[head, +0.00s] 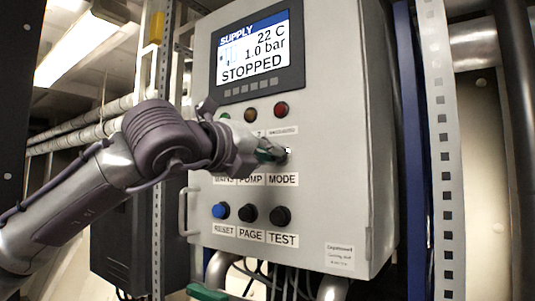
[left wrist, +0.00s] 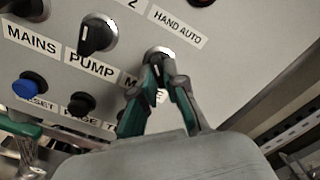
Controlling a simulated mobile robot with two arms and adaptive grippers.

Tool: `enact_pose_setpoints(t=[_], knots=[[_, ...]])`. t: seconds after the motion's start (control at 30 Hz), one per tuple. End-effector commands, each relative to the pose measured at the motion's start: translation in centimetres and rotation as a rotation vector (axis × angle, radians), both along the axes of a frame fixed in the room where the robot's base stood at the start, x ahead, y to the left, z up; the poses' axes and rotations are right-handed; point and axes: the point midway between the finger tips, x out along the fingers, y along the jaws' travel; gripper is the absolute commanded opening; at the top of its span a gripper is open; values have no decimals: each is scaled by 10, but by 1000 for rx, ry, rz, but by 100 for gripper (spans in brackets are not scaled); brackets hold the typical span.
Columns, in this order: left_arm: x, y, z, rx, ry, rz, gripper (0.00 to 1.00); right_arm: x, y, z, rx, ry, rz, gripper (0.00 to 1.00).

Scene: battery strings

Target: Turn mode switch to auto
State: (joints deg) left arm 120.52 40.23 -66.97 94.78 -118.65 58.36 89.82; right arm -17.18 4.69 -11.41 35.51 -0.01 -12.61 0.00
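The mode switch (head: 285,154) is a dark round knob above the MODE label on the grey control cabinet. It also shows in the left wrist view (left wrist: 157,53), below the HAND AUTO label (left wrist: 178,26). A small white mark shows on its right side. My left gripper (head: 272,155) is at the switch. In the left wrist view its green-padded fingers (left wrist: 163,72) come together on the switch's handle, which they partly hide. The pump switch (left wrist: 98,35) is beside it, with its white mark toward the upper left. My right gripper is not in view.
The display (head: 257,53) reads SUPPLY, 22 C, 1.0 bar, STOPPED. Indicator lamps (head: 281,110) sit above the switches. The RESET (head: 220,211), PAGE (head: 248,213) and TEST (head: 280,215) buttons are below. A cabinet handle (head: 183,212) sticks out at the left edge.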

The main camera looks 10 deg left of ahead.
Motion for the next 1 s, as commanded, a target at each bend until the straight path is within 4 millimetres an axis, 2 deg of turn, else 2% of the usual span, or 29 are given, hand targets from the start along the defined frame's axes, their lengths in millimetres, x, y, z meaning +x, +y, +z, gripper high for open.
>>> enact_pose_setpoints(t=[0.27, 0.47, 0.73, 1.0], knots=[[0, 0, -2, 7, -1, 0, 0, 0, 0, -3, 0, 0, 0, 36], [0, -1, -5, 62, -24, -1, 0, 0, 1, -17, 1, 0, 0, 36], [0, -1, -6, 240, -97, -1, 0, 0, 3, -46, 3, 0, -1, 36], [1, 0, -3, 477, -194, -1, 0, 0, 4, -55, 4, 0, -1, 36]])
